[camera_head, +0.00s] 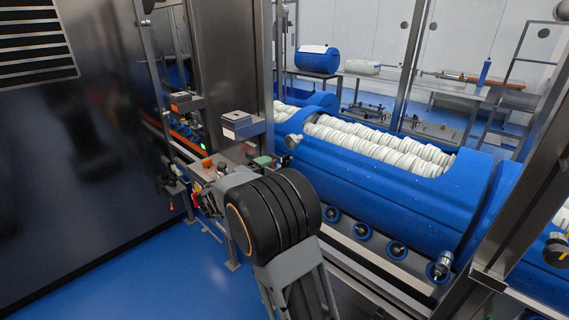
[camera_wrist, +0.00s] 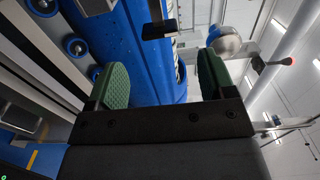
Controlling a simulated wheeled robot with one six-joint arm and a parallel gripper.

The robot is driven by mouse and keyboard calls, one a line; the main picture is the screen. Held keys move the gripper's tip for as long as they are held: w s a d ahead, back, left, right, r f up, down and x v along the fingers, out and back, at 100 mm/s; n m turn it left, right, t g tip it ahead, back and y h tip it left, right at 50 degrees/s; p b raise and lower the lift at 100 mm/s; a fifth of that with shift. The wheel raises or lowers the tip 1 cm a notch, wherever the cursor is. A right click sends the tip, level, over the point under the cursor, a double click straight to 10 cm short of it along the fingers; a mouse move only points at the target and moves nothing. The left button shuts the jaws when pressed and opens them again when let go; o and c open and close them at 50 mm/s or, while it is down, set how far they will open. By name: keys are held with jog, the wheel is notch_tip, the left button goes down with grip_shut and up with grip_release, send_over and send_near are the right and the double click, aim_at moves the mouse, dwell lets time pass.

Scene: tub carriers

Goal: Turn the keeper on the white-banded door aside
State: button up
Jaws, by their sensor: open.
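My gripper (camera_wrist: 163,82) is open and empty, with its two green pads wide apart in the wrist view; in the head view it shows small beyond my arm (camera_head: 262,162). A long blue tub carrier (camera_head: 385,185) lies past it, and its blue surface (camera_wrist: 132,38) fills the gap between the pads. A dark bar-like piece (camera_wrist: 158,31) stands before that blue surface, ahead of the pads and apart from them. A rounded grey knob (camera_wrist: 224,40) is beyond the right pad; a grey knob (camera_head: 293,140) also shows at the carrier's left end. I cannot make out a white-banded door or surely tell which piece is its keeper.
White ribbed goods (camera_head: 380,148) fill the carrier's top opening. Blue rollers (camera_head: 397,249) run along its near side. Steel posts (camera_head: 232,70) stand left and right. A grey box (camera_head: 237,121) sits on the frame. Blue floor (camera_head: 150,270) is open at lower left.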

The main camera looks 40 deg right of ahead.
aim_at(285, 162)
jog(key=d, duration=0.3)
jog(key=w+d, duration=0.1)
jog(key=d, duration=0.4)
jog(key=shift+w+d, duration=0.3)
